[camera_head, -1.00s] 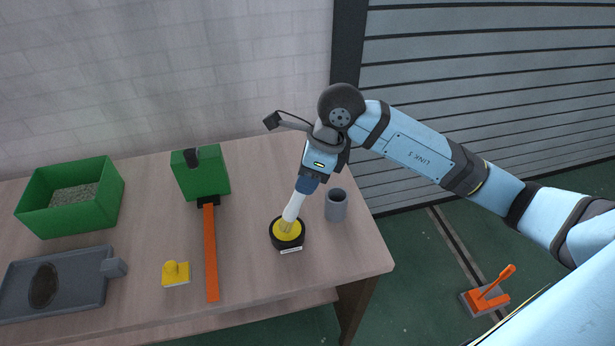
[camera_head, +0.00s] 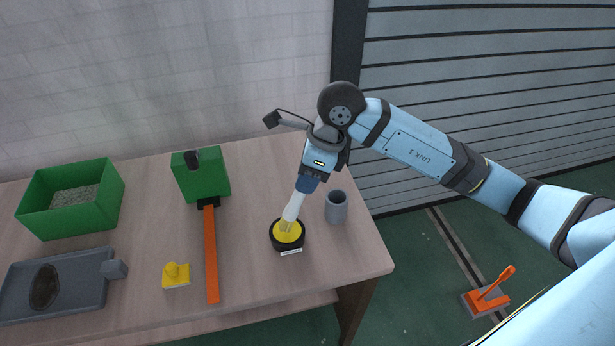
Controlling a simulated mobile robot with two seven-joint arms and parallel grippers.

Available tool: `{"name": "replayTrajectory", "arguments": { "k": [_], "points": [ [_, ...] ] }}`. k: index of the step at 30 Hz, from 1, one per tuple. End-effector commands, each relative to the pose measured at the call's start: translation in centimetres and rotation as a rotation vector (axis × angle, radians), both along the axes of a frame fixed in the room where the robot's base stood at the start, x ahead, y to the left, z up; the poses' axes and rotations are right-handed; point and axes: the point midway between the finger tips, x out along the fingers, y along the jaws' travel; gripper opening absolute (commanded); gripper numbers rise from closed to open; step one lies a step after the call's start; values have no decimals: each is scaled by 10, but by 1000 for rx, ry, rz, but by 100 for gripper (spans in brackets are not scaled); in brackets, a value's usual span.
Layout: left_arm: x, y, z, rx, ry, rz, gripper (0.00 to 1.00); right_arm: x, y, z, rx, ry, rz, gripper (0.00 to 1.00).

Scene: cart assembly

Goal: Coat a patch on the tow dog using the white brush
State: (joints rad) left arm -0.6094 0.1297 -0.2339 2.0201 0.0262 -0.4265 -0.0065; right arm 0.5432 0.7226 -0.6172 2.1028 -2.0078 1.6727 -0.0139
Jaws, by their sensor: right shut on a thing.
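The white brush (camera_head: 293,207) is held in my right gripper (camera_head: 307,184), which is shut on it. The brush tilts down to the left, and its pale bristles are in the yellow contents of a round black dish (camera_head: 277,246). A green block (camera_head: 203,182) with a black knob and a long orange bar (camera_head: 211,255) lies left of the dish. I cannot tell for certain which part is the tow dog. My left gripper is not in view.
A grey cup (camera_head: 336,207) stands just right of the dish. A yellow knobbed block (camera_head: 176,276), a green bin of grey granules (camera_head: 70,214) and a dark tray (camera_head: 82,285) are on the left. An orange-levered device (camera_head: 487,296) is on the floor beyond the table's (camera_head: 351,265) right edge.

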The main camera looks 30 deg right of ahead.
Motion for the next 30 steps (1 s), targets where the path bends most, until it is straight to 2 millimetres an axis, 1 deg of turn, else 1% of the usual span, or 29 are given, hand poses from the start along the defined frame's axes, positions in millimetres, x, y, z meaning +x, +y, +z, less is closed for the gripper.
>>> {"name": "replayTrajectory", "arguments": {
  "k": [1,19,22,30],
  "points": [
    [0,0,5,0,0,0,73,0,0,7,0,-2,0,1],
    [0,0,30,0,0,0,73,1,0,56,1,-4,0,1],
    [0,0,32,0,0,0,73,0,0,61,1,-3,-1,1],
    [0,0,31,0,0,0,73,0,0,60,1,-2,-1,1]
  ]
}}
